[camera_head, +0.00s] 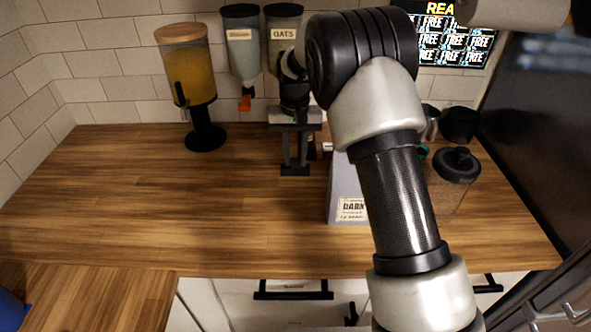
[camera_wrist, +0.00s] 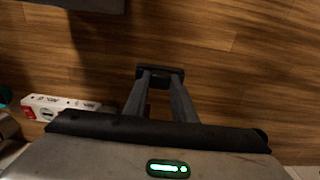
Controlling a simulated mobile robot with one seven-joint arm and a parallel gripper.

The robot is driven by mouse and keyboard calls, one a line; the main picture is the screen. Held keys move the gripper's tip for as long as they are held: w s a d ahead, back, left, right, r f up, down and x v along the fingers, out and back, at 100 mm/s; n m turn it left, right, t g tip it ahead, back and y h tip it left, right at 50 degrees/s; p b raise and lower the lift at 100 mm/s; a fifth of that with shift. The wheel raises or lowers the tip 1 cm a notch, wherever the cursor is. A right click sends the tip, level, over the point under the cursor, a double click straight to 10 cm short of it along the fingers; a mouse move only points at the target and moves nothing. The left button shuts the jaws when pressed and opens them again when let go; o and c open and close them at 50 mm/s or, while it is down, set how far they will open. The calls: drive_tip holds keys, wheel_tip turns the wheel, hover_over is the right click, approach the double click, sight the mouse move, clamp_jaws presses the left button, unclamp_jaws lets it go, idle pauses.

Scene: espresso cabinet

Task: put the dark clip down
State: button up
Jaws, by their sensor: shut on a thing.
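My gripper (camera_head: 295,166) is over the wooden counter, in front of the two wall dispensers. In the wrist view its two grey fingers (camera_wrist: 160,74) point down toward the bare wood and close in on a small dark piece across their tips. This piece, the dark clip (camera_wrist: 152,71), is hard to tell apart from the dark fingertips. The gripper is shut on it. Whether the clip touches the counter I cannot tell.
A juice dispenser (camera_head: 187,80) with a wooden lid stands left of the gripper. A grey package labelled DARK (camera_head: 345,190) stands right of it, partly behind my arm. A black-lidded jar (camera_head: 452,180) is farther right. The wooden counter (camera_head: 130,200) is clear at left and front.

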sight(295, 168)
drive_tip(key=shift+f, duration=2.05)
drive_tip(key=shift+f, duration=0.1)
drive_tip(key=shift+f, duration=0.15)
drive_tip(key=o, duration=1)
